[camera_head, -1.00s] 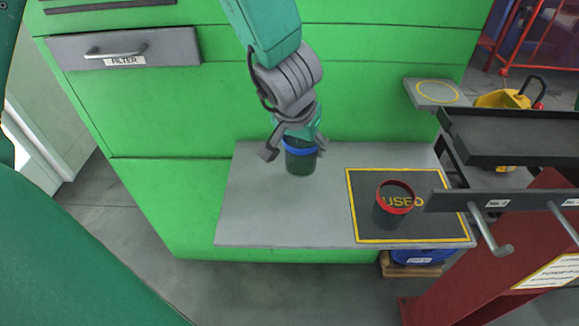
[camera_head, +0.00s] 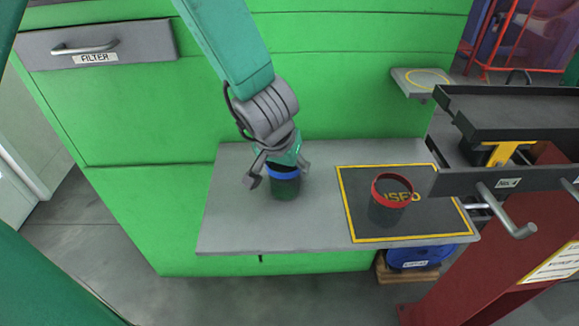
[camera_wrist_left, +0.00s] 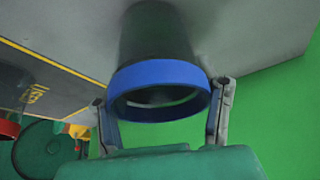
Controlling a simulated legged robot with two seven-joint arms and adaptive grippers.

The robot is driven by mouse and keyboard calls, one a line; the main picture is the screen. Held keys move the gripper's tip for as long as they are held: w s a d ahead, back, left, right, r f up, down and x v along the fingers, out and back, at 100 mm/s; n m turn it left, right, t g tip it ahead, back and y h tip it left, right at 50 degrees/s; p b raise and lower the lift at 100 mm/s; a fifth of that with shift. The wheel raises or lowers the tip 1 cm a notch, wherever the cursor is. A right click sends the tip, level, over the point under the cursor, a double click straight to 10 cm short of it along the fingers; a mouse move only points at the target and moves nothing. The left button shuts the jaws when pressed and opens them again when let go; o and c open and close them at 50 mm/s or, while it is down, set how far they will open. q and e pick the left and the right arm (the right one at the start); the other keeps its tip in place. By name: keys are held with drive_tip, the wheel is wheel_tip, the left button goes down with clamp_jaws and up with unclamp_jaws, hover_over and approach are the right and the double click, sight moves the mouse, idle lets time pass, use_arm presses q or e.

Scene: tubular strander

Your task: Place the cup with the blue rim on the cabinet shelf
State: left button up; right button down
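The cup with the blue rim (camera_head: 285,185) is dark green and upright over the left part of the grey shelf (camera_head: 235,225) on the green cabinet. My left gripper (camera_head: 279,177) comes from above with a finger on each side of the rim. In the left wrist view the cup (camera_wrist_left: 155,45) shows its blue rim close between both fingers of the gripper (camera_wrist_left: 162,98), which appear to touch it. I cannot tell whether its base touches the shelf. My right gripper is not in view.
A red-rimmed cup (camera_head: 387,212) stands on the dark, yellow-bordered USED mat (camera_head: 430,222) to the right. A small grey ledge with a yellow ring (camera_head: 425,79) is at the back right. Dark trays with hooks (camera_head: 500,180) overhang the right side. The shelf's left front is bare.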

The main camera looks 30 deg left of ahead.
use_arm(q)
drive_tip(key=shift+o, duration=1.2)
drive_tip(key=shift+a, duration=0.35)
drive_tip(key=shift+a+f, duration=0.15)
drive_tip(key=shift+a, duration=0.15)
drive_tip(key=shift+d+r, duration=0.2)
drive_tip(key=shift+d, duration=0.05)
drive_tip(key=p+v, duration=0.1)
drive_tip(key=v, duration=0.1)
drive_tip(key=d+p+v, duration=0.1)
drive_tip(key=v, duration=0.1)
drive_tip(key=shift+w+r, duration=0.15)
drive_tip(key=shift+r, duration=0.1)
drive_tip(key=p+v, duration=0.4)
drive_tip(key=v, duration=0.3)
drive_tip(key=shift+s+r+p, duration=0.25)
drive_tip(key=shift+r+p, duration=0.1)
drive_tip(key=shift+p, duration=0.05)
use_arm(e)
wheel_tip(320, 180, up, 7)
use_arm(q)
drive_tip(key=shift+a, duration=0.25)
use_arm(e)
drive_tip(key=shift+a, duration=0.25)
use_arm(q)
drive_tip(key=shift+s+a, duration=0.1)
